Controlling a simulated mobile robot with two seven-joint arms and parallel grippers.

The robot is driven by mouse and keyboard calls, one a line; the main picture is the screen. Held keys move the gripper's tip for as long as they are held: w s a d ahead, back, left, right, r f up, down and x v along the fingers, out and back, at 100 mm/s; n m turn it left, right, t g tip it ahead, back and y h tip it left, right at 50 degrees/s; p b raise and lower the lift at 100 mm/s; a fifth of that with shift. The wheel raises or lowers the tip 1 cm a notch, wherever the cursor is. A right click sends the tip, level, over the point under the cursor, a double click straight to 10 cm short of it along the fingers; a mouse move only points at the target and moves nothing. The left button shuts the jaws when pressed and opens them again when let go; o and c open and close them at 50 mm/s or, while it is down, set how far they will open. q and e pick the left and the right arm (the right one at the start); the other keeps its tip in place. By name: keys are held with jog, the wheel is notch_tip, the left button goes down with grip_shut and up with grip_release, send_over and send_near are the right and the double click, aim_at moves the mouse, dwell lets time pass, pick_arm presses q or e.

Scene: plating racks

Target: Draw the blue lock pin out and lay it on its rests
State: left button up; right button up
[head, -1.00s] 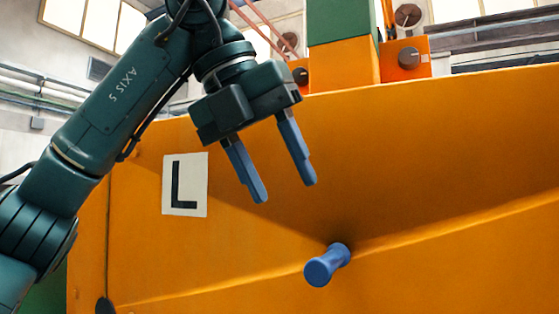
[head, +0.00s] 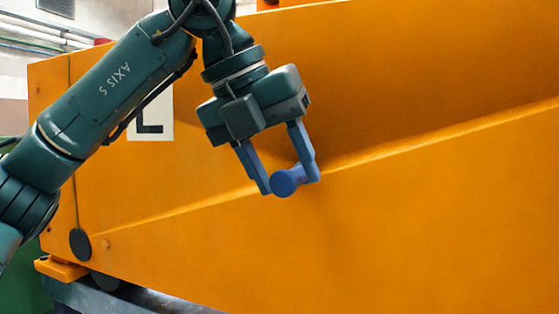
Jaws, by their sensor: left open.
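The blue lock pin (head: 285,183) sticks out of the side of a large orange panel (head: 430,220), its round end facing me. My left gripper (head: 292,186) is at the pin, pointing down, with one blue finger on each side of it. The fingers are apart, so the gripper is open around the pin's head. I cannot tell whether either finger touches it. Part of the pin behind the right finger is hidden. The pin's rests cannot be made out. My right gripper is not in view.
A white sign with a black L (head: 150,125) is on the panel, partly behind my left arm. A dark round disc (head: 80,244) and an orange bracket (head: 61,269) are at the panel's lower left. The panel's face right of the pin is clear.

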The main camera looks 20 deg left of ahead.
pick_arm(q)
grip_shut()
jog(key=c, duration=0.6)
grip_release()
grip_shut()
jog(key=shift+s, duration=0.1)
jog(key=s+b, duration=0.5)
jog(key=s, duration=0.9)
jog(key=shift+s+a, duration=0.25)
jog(key=shift+s, duration=0.15)
dwell(1.0)
dwell(0.4)
